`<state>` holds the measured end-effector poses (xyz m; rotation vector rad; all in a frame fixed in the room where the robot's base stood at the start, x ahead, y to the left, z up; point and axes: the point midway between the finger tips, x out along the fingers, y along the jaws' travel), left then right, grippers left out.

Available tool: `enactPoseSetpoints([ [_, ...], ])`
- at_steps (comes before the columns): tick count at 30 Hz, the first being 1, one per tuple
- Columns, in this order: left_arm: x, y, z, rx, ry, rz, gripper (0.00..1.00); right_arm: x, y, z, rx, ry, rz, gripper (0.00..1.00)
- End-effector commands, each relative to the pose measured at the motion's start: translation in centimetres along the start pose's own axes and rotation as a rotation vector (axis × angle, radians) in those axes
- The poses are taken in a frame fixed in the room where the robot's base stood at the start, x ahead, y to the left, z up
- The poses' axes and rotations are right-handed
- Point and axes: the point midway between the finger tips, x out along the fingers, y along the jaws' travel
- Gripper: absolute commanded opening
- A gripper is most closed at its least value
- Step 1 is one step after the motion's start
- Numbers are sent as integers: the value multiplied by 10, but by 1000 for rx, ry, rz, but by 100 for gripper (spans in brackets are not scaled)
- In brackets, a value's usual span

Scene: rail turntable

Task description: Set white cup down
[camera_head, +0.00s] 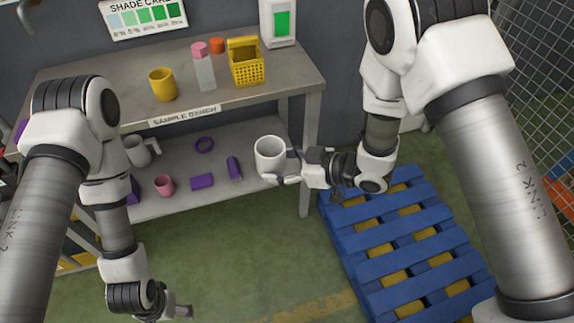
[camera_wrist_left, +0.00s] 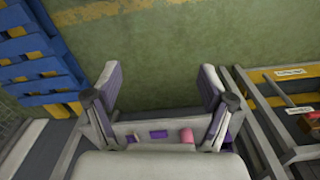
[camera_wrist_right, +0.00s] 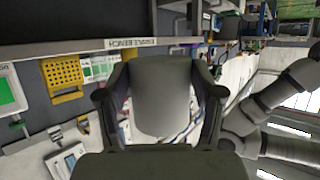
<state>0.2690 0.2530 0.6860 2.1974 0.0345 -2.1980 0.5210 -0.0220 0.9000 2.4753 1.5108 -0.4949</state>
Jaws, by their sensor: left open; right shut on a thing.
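A white cup (camera_head: 270,153) is held by my right gripper (camera_head: 282,173) in front of the sample bench, beside its lower shelf in the head view. In the right wrist view the cup (camera_wrist_right: 161,94) sits between the two fingers, which are closed on it. The cup looks upright in the head view. My left gripper (camera_head: 180,312) is low over the floor at the bottom left, and its fingers (camera_wrist_left: 160,98) are spread with nothing between them in the left wrist view.
The sample bench top (camera_head: 125,90) carries a yellow mug (camera_head: 162,85), a yellow basket (camera_head: 245,62) and a bottle (camera_head: 204,72). Its lower shelf (camera_head: 230,198) holds a grey-white mug (camera_head: 139,150), a pink cup (camera_head: 164,185) and purple items. A blue pallet (camera_head: 400,235) stands right.

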Motion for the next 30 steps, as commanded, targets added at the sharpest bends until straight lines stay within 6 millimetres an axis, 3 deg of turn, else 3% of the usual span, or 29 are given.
enactPoseSetpoints([
  [5, 0, 0, 10, 13, -49, -1, 80, 0, 0, 0, 0, 0, -3, 33],
  [8, -3, -6, 38, -15, -183, -32, 80, 0, 0, 0, 1, 1, -2, 33],
  [12, -22, -10, 94, -182, -496, -99, 80, 0, 0, 0, 1, 1, -1, 33],
  [15, -48, 9, 128, -379, -736, -97, 80, 0, 0, 0, 1, 1, -1, 33],
  [18, -75, 48, 137, -609, -941, -20, 80, 0, 0, 0, 1, 1, -1, 33],
  [20, -91, 78, 129, -758, -1045, 65, 80, 0, 0, 0, 1, 1, -1, 33],
  [23, -116, 130, 92, -1002, -1174, 276, 80, 0, 0, 0, 1, 1, -1, 33],
  [27, -147, 178, 10, -1268, -1238, 639, 80, 0, 0, 0, 1, 1, -1, 33],
  [30, -170, 192, -57, -1402, -1216, 923, 80, 0, 0, 0, 1, 1, -1, 33],
])
